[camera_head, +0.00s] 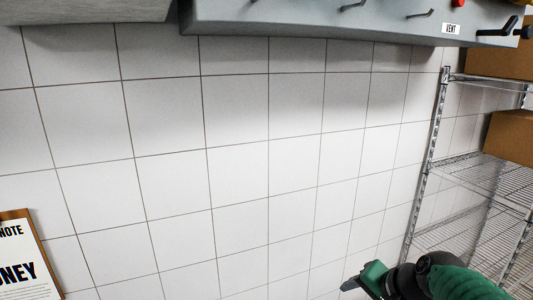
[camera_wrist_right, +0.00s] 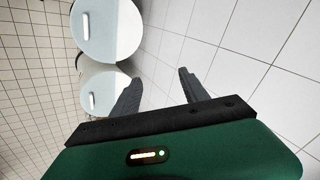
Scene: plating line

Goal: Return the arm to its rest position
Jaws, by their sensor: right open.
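My right arm shows at the lower right of the head view, green and black, with part of the gripper (camera_head: 362,282) at its left end in front of the white tiled wall. In the right wrist view my right gripper (camera_wrist_right: 158,88) has its two dark fingers spread apart. Nothing is between the fingers. My left gripper is in neither view.
A grey hood (camera_head: 330,20) with hooks and a VENT label runs along the top. A wire shelf rack (camera_head: 460,170) with cardboard boxes (camera_head: 511,137) stands at right. A clipboard (camera_head: 28,252) hangs at lower left. Two round white objects (camera_wrist_right: 112,28) show in the wrist view.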

